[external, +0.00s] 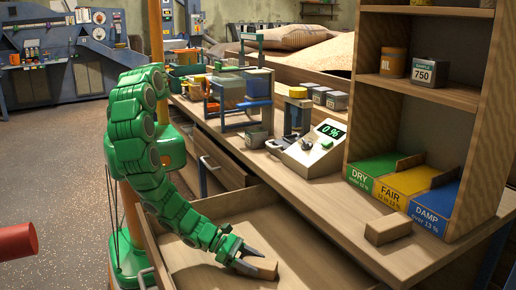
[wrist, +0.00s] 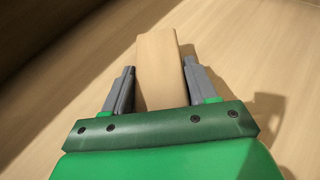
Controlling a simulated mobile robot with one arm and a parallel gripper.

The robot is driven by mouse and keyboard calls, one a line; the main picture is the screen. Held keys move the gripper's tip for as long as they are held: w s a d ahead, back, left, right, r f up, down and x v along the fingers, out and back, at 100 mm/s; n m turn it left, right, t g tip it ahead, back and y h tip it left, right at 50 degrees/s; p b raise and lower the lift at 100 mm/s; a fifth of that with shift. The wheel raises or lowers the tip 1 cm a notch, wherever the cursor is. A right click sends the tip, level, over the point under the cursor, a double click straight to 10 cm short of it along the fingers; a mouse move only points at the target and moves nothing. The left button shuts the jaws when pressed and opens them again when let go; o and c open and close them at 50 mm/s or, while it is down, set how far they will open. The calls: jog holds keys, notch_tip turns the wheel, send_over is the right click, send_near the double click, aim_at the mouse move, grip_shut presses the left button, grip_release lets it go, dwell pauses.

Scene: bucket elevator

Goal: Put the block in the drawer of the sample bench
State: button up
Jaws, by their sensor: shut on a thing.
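A light wooden block (external: 264,268) is between the fingers of my gripper (external: 252,261), inside the open drawer (external: 310,256) of the sample bench (external: 360,250). In the wrist view, the same block (wrist: 160,72) sits lengthwise between the two grey fingers of my gripper (wrist: 158,85), which are shut on it. The block is low, over the drawer's pale wooden floor; I cannot tell whether it touches the floor. A second wooden block (external: 388,228) lies on the bench top in front of the coloured bins.
Green DRY, yellow FAIR and blue DAMP bins (external: 408,188) stand under a shelf (external: 425,88). A moisture meter (external: 314,150) reading 0 % is on the bench. Another drawer (external: 218,160) is partly open farther back. A red cylinder end (external: 18,242) shows at lower left.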

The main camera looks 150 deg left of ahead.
jog(key=shift+f, duration=0.15)
jog(key=o, duration=1.1)
jog(key=shift+o, duration=0.2)
jog(key=v, duration=0.5)
jog(key=shift+v, duration=3.55)
jog(key=shift+r, duration=0.2)
